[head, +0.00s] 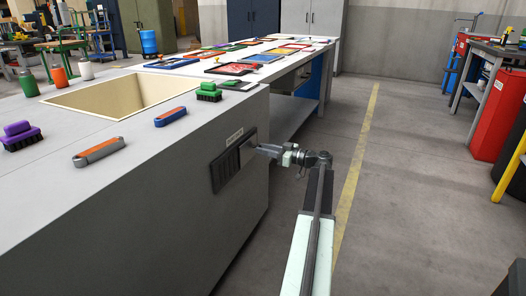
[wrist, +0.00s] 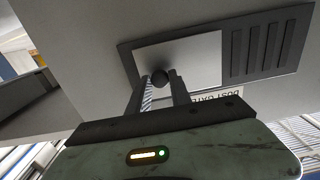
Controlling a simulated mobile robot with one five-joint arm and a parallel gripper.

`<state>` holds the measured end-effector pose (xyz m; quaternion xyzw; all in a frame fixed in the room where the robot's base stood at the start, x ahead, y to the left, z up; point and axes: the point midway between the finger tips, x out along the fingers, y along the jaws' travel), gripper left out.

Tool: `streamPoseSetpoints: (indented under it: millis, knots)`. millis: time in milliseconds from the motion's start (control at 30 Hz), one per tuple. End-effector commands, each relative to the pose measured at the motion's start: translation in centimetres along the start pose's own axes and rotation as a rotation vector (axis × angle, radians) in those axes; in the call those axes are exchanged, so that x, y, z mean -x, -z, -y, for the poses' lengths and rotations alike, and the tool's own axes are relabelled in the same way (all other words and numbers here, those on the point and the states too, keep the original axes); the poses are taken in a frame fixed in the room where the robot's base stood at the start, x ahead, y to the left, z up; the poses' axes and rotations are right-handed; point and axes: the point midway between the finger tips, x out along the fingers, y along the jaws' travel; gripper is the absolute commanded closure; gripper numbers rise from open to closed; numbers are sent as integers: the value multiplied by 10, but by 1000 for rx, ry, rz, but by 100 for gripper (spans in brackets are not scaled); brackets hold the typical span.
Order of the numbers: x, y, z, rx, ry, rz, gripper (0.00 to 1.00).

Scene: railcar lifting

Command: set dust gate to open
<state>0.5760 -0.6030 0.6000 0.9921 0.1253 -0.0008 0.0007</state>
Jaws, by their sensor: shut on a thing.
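The dust gate (head: 223,168) is a dark frame on the side of the grey counter. It also shows upside down in the wrist view (wrist: 265,50). Its light sliding plate (wrist: 190,52) covers the left part of the frame there, and several dark slots show uncovered on the right. In the head view the slots are at the left. A dark round knob (wrist: 160,76) stands out from the plate. My gripper (wrist: 161,84) is shut on this knob; it also shows in the head view (head: 258,148), at the right end of the gate.
A label (head: 234,137) sits above the gate, upside down in the wrist view. The counter (head: 150,190) carries brushes, an orange-topped block (head: 99,151) and a square basin (head: 105,95). Open floor lies right of my arm, with a yellow line (head: 365,125). A red cabinet (head: 497,115) stands far right.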

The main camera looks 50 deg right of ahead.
Motion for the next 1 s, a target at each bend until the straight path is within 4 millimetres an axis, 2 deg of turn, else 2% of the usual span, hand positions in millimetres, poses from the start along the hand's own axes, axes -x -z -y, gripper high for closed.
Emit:
streamPoseSetpoints:
  millis: [33, 100, 433, 800, 1000]
  knots:
    - [1, 1, -6, -1, -15, -4, 67]
    - [1, 1, -5, -1, -14, -4, 54]
    - [4, 1, -4, 0, -12, -2, 54]
    - [69, 1, -4, -1, -13, -3, 54]
    - [79, 1, -3, -1, -12, -3, 54]
